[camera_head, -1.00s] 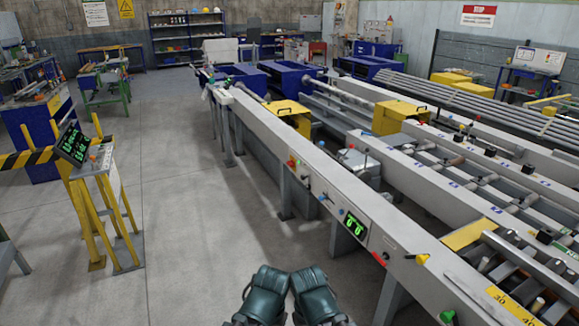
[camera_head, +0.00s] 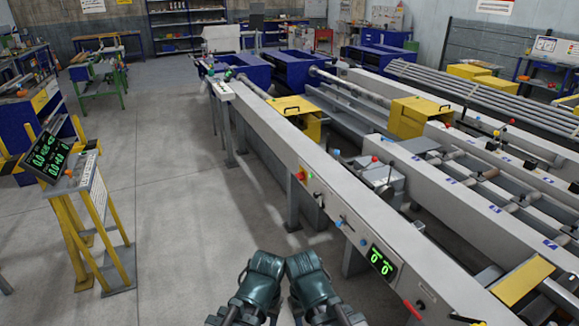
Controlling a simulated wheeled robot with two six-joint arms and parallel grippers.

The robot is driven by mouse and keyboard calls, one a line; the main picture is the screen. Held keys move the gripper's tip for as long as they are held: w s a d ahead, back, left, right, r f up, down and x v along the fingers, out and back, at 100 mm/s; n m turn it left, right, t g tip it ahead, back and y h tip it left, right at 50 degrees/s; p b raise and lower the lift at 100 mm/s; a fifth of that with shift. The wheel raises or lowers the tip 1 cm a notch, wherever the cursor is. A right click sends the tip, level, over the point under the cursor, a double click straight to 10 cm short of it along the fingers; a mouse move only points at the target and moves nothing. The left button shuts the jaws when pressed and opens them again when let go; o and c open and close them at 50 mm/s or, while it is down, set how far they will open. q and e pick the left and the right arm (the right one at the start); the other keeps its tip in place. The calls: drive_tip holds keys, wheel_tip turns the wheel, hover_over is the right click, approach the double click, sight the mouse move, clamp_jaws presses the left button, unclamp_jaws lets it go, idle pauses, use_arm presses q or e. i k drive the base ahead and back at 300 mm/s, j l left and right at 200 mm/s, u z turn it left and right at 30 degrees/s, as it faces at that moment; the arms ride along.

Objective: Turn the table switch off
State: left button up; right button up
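The runout table's long grey front beam (camera_head: 270,128) runs from the far left of the line to the lower right. Its side carries a small panel with a red button (camera_head: 300,176) and a green light (camera_head: 309,176). A dark switch-like knob (camera_head: 320,201) sits to the right of these, then blue buttons (camera_head: 339,223) and a green-lit display (camera_head: 381,262). No label is readable, so I cannot tell which control is the table switch or its position. Dark teal parts of my two arms show at bottom centre, apart from the beam. I see no gripper fingers.
A yellow-legged console (camera_head: 93,215) with a lit screen stands at left. Yellow housings (camera_head: 296,118) and a grey machine block (camera_head: 380,178) sit along the line. A red handle (camera_head: 412,310) is on the beam at lower right. Floor left of the beam is clear.

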sight(300, 176)
drive_tip(key=i+j, duration=0.15)
drive_tip(key=i, duration=1.05)
drive_tip(key=i+j+u, duration=0.15)
drive_tip(key=i, duration=1)
